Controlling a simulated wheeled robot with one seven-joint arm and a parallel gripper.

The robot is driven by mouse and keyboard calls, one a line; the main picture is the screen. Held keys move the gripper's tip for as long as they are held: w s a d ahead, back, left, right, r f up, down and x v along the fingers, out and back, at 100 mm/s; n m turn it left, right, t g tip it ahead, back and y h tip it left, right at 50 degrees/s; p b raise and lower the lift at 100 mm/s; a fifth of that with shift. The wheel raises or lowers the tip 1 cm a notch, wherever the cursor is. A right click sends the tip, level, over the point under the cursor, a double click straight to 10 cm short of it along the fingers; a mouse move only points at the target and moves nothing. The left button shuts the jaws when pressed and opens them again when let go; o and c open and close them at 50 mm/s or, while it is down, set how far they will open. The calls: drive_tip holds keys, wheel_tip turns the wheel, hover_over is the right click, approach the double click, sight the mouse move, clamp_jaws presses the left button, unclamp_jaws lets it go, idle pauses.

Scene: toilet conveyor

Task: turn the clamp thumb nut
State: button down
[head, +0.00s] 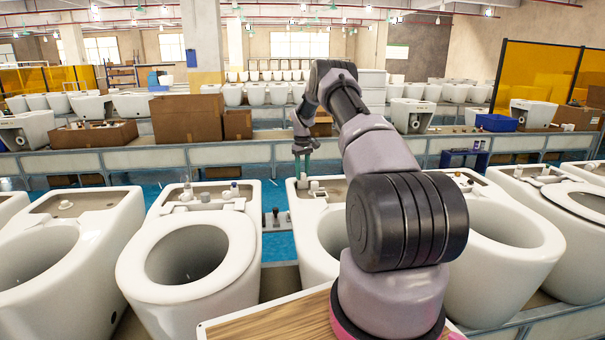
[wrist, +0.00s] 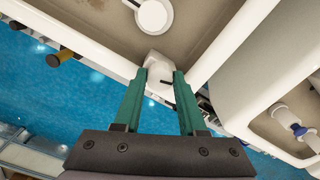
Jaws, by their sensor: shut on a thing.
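My gripper (wrist: 160,76) has two green fingers and points down at the inner corner of a toilet's open tank (wrist: 204,45). Between the fingertips sits a white fitting (wrist: 156,62) at the tank's rim, which I take for the clamp with its thumb nut; the nut's own shape is not clear. The fingers are closed on it, with a visible gap the width of the part. A small dark pin shows beside the right finger. In the head view, my gripper (head: 302,164) reaches down over the tank of the middle toilet (head: 312,236), partly hidden by my arm.
A round white cap (wrist: 153,15) lies in the tank near the fingers. Another toilet (head: 190,250) stands close on the left, and one (head: 505,240) on the right. Blue floor shows behind.

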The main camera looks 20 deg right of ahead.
sight(303, 174)
drive_tip(key=shift+n, duration=0.4)
drive_tip(key=shift+c, duration=2.4)
unclamp_jaws()
drive_tip(key=shift+r, duration=0.1)
wheel_tip(303, 174, up, 11)
